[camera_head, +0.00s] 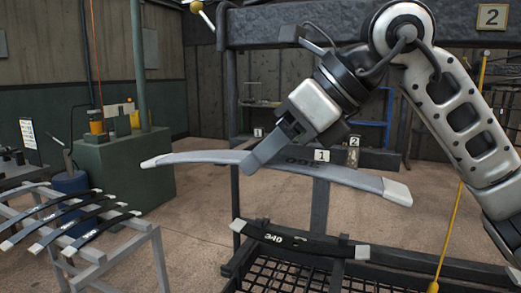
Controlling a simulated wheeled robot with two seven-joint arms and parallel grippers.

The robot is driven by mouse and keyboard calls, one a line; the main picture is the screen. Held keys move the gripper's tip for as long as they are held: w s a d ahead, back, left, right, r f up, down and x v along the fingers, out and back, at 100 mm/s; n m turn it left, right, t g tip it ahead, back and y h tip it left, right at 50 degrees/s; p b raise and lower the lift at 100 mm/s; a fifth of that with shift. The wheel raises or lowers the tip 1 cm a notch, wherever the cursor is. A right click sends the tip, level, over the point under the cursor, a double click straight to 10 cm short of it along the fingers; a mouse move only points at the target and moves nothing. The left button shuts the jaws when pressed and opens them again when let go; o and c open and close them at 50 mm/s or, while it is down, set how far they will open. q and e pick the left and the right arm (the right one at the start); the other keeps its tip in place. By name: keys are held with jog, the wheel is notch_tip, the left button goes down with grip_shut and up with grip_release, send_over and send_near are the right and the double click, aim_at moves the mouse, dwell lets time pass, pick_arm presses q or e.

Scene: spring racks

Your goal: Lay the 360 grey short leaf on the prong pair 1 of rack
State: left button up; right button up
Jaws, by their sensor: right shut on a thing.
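The grey short leaf (350,179), marked 360 with the number upside down, hangs in the air across the middle, slightly bowed with pale ends. My right gripper (262,158) is shut on it left of its middle. The leaf is in front of the dark rack (322,205), whose label 1 (321,155) shows just above the leaf. Prongs near that label are hard to make out, partly hidden by the leaf and gripper. I cannot tell whether the leaf touches anything behind it. My left gripper is not in view.
A black leaf marked 340 (320,246) lies low on the rack over a mesh base. A grey stand (140,240) at left holds several dark leaves. A green cabinet (120,170) stands behind it. A yellow pole (455,215) is at right. Floor between stand and rack is clear.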

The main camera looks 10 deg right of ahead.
jog(key=shift+w+r, duration=0.2)
jog(key=shift+r, duration=0.7)
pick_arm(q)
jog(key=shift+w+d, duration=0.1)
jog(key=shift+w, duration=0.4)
pick_arm(e)
jog(key=shift+s+d, duration=0.1)
